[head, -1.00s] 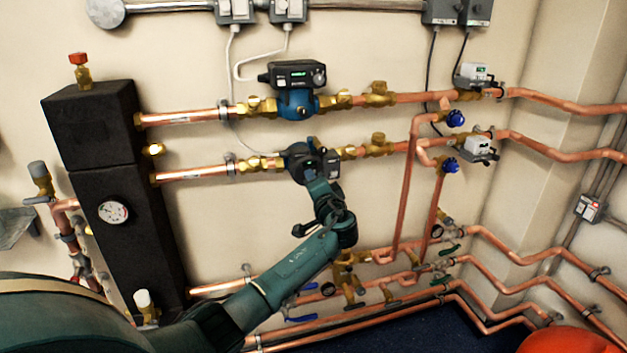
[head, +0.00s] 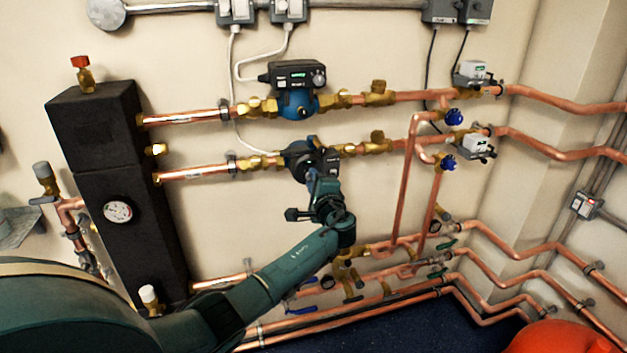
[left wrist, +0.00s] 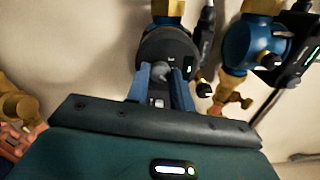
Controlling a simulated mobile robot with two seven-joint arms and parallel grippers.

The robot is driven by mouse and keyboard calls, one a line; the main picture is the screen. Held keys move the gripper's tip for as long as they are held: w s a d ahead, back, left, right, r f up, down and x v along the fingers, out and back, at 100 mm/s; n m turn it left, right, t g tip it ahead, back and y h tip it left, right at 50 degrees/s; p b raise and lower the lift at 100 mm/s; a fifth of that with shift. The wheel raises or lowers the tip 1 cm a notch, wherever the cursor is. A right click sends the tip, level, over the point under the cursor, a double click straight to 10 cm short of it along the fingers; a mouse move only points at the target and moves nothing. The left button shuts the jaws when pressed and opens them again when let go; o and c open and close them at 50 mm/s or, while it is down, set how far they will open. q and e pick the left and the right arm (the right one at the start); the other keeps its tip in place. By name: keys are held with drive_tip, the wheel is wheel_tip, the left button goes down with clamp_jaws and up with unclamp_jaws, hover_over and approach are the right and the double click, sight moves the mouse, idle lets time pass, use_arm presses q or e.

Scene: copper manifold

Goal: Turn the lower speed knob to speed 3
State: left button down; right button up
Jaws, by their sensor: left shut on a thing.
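The lower pump (head: 300,155) sits on the second copper pipe, mostly behind my left gripper in the head view. In the left wrist view its dark round body (left wrist: 168,45) has a small green display light. My left gripper (head: 322,165) is up against the pump's front. In the left wrist view its two blue fingers (left wrist: 160,88) are shut on the grey speed knob (left wrist: 160,70) between their tips. The knob's pointer and speed marks cannot be read. My right gripper is not in view.
The upper blue pump (head: 297,100), with its dark control box (head: 298,73), is just above; it also shows at right in the left wrist view (left wrist: 243,45). A black insulated block (head: 118,200) stands left. Valves and copper pipes (head: 370,270) run below.

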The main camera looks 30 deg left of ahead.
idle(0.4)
use_arm(q)
drive_tip(key=c, duration=1.2)
unclamp_jaws()
drive_tip(key=v, duration=1.3)
drive_tip(key=shift+b, duration=0.45)
drive_tip(key=shift+s+f, duration=0.1)
